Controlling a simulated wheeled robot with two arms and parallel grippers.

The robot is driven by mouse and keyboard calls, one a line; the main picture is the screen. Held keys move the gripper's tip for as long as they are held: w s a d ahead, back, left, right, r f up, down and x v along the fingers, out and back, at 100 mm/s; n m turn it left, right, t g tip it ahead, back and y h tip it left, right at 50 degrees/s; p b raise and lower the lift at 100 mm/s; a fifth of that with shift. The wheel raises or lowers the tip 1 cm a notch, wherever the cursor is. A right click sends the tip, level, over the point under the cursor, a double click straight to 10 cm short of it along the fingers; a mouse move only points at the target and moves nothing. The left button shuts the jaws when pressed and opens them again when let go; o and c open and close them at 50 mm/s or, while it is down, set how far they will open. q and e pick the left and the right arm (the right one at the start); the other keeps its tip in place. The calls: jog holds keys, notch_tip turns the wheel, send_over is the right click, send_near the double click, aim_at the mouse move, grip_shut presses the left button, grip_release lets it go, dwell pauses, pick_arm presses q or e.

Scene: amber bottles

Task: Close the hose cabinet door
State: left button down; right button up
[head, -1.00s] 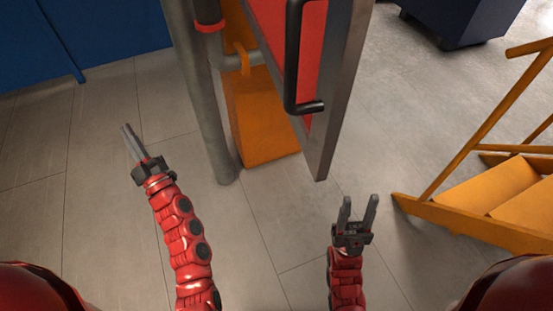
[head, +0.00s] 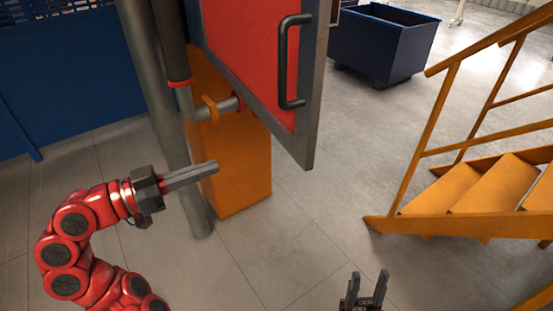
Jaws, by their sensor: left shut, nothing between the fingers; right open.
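The hose cabinet door (head: 255,55) is a red panel in a grey metal frame with a dark bar handle (head: 284,62) on its right side. It stands at upper middle, and its top is cut off by the picture edge. I cannot tell how far it stands open. My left gripper (head: 216,167) is shut and empty, pointing right, below and left of the door and apart from it in the picture. My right gripper (head: 369,278) is open and empty at the bottom edge, below and right of the door.
A grey pipe post (head: 165,110) and an orange block (head: 240,170) stand beneath and left of the door. Orange stairs (head: 460,190) with railings stand at right. A dark blue bin (head: 382,45) stands behind. A blue panel (head: 75,80) is at left. The floor between door and stairs is clear.

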pick_arm(q)
jog(key=p, duration=0.6)
send_near(286, 144)
jog(key=x, duration=0.5)
jog(key=shift+d+r, duration=0.2)
jog(key=shift+w+d+f, duration=0.1)
jog(key=shift+w+d, duration=0.25)
jog(key=shift+d, duration=0.2)
jog(key=shift+d+f, duration=0.1)
jog(key=shift+w+d, duration=0.1)
jog(key=shift+w, duration=0.05)
